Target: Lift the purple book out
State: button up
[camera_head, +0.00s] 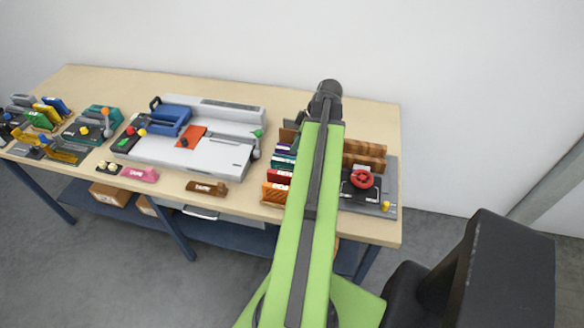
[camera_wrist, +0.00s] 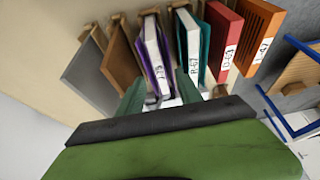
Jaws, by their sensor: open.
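The purple book (camera_wrist: 154,58) stands upright in a row of books in the wrist view, its pale page edges and a white label facing me. It also shows small in the head view (camera_head: 284,147), just left of my arm. My gripper (camera_wrist: 160,94) is open, with one green finger on each side of the book's near, labelled end. I cannot tell whether either finger touches it. In the head view my gripper is hidden behind my own arm.
A teal book (camera_wrist: 190,42), a red book (camera_wrist: 223,40) and an orange book (camera_wrist: 258,38) stand to the right. Brown wooden pieces (camera_wrist: 121,58) and a grey panel (camera_wrist: 90,75) stand close on the left. A red knob (camera_head: 363,179) sits right of my arm.

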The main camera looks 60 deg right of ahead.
aim_at(293, 159)
jog(key=shift+s+b+x, duration=0.15)
jog(key=shift+b+x, duration=1.05)
jog(key=shift+x, duration=0.05)
jog(key=shift+s+b+x, duration=0.15)
jog(key=shift+b+x, duration=1.05)
jog(key=shift+x, duration=0.05)
jog(key=shift+f+b, duration=0.3)
jog(key=shift+f, duration=0.1)
grip_shut()
